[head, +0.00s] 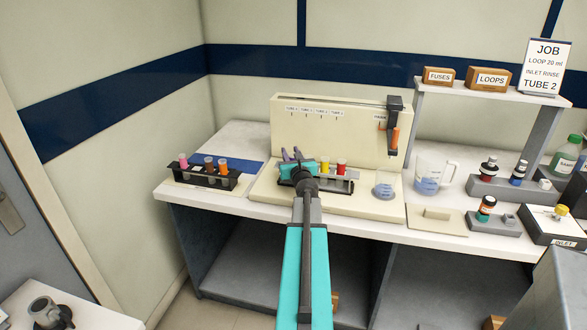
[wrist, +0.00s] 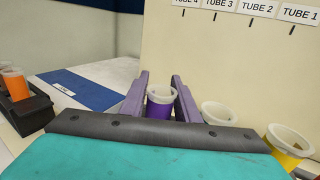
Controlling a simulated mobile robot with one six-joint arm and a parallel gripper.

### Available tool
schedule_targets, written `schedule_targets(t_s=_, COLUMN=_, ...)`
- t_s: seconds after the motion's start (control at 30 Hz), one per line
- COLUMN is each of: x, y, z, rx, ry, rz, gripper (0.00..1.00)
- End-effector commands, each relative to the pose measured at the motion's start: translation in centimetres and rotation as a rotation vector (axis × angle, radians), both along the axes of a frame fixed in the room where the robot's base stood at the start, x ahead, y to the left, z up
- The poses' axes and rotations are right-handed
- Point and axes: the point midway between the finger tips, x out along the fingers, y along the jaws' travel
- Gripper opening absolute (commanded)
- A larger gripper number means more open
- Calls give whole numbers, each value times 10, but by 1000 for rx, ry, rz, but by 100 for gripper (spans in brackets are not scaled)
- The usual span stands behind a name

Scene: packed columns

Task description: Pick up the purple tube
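The purple tube (wrist: 159,105), with a pale rim, stands upright in the wrist view. My gripper (wrist: 161,82) has its two purple-grey fingers on either side of it. They look open, with a slight gap on the right; whether the left finger touches the tube is hard to tell. In the head view my gripper (head: 292,155) is over the left part of the bench rack (head: 340,186) and hides the purple tube.
A pale-rimmed tube (wrist: 218,114) and a yellow tube (wrist: 289,142) stand close to the right of the purple one. A red tube (head: 341,165) is further along. A black rack (head: 205,178) with pink and orange tubes stands left. A beaker (head: 429,178) stands right.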

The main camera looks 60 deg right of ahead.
Motion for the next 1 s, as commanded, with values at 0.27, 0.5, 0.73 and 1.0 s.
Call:
schedule_targets(t_s=0.27, x=-1, y=0, z=0, rx=0, ry=0, rz=-1, gripper=2)
schedule_targets(t_s=0.5, x=-1, y=-1, z=1, rx=0, ry=0, rz=-1, gripper=2)
schedule_targets(t_s=0.73, x=-1, y=-1, z=13, rx=-1, ry=-1, rz=-2, gripper=2)
schedule_targets(t_s=1.0, x=-2, y=-1, z=49, rx=-3, ry=0, rz=-3, gripper=2)
